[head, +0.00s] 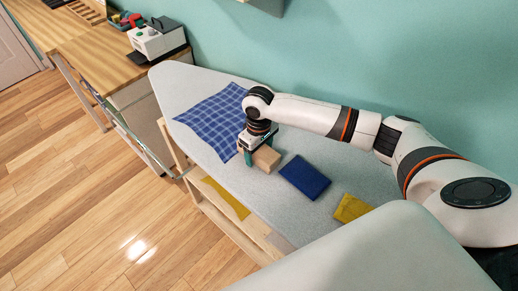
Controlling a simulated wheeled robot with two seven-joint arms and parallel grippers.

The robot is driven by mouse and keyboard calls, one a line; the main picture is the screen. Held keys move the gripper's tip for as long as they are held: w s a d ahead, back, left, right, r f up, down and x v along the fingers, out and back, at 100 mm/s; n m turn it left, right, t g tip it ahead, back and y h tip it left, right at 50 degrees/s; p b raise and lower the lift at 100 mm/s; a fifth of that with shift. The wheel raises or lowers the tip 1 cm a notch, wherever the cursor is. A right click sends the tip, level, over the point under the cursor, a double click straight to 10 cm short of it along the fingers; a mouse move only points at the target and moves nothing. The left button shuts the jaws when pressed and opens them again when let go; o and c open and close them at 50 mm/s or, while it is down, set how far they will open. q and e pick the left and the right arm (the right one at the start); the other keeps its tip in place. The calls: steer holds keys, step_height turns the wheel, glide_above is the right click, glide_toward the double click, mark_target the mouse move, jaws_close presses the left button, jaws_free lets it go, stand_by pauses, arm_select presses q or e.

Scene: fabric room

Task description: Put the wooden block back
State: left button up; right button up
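A tan wooden block (267,159) is on the grey ironing board (305,155), just right of a blue checked cloth (215,118). My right gripper (257,149) points down at the block from above, its green-tipped fingers at the block's far and left side. The gripper hides part of the block, and I cannot tell whether the fingers press on it or whether it is lifted. My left gripper is not in view.
A folded dark blue cloth (304,177) and a yellow cloth (351,208) lie right of the block. Another yellow cloth (227,198) is on the wooden shelf below. A white machine (157,39) stands on the wooden table at the back left. A teal wall runs behind.

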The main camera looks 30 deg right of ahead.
steer(key=shift+r, duration=0.3)
step_height(320, 180, up, 12)
steer(key=b, duration=0.1)
stand_by(0.6)
